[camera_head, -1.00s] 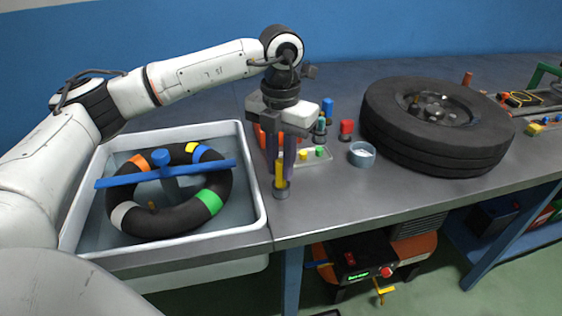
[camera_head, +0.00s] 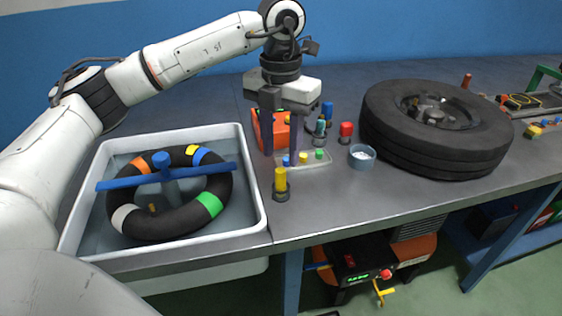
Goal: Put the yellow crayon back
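The yellow crayon (camera_head: 280,180) stands upright near the table's front edge, its lower end in a small dark round base. My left gripper (camera_head: 279,158) is open, with two dark fingers pointing down. It is above and behind the crayon, apart from it, with nothing between the fingers. An orange box (camera_head: 273,130) shows partly behind the fingers. My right gripper is out of view.
A clear tray (camera_head: 318,163) with small coloured pieces lies behind the crayon. A blue-grey cup (camera_head: 362,157) and a large black tyre (camera_head: 438,127) are to the right. A white basin (camera_head: 248,215) with a ring inside is left.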

